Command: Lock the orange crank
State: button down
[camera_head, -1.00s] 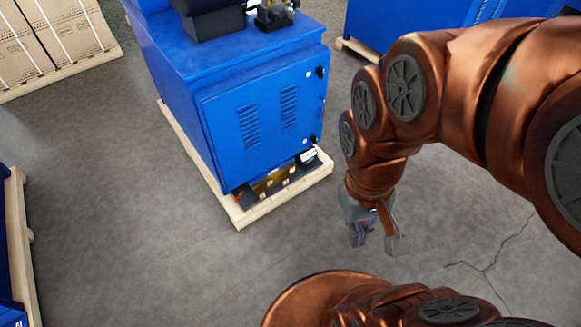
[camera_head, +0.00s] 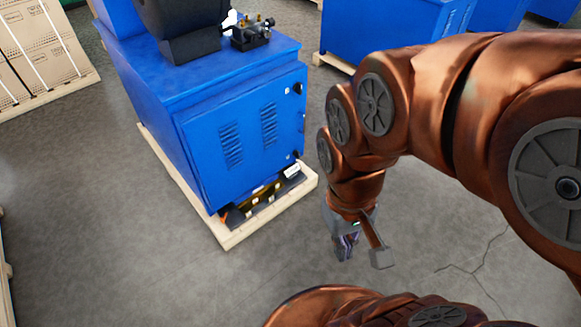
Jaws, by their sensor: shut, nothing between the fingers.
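No orange crank can be made out in the head view. A blue machine cabinet (camera_head: 205,140) with vents stands on a wooden pallet (camera_head: 235,238). On its top are a dark housing (camera_head: 190,28) and a small black fixture with brass-coloured parts (camera_head: 251,35). A small orange spot (camera_head: 222,216) shows low at the cabinet's foot; I cannot tell what it is. My gripper (camera_head: 345,247) hangs down over the floor, right of the pallet and apart from the cabinet. It is shut and empty.
Another blue cabinet (camera_head: 385,32) stands at the back, with more blue units at the upper right. Strapped cartons (camera_head: 38,45) stand on a pallet at the upper left. The grey floor (camera_head: 110,220) is clear around the near cabinet; a crack runs at the right.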

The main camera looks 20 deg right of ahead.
aim_at(226, 211)
jog(key=u, duration=0.55)
jog(key=k, duration=0.65)
jog(key=u, duration=1.2)
jog(key=i, duration=1.05)
jog(key=u, duration=0.45)
jog(key=i, duration=1)
jog(key=z, duration=1)
jog(key=i, duration=0.8)
jog(key=z, duration=0.6)
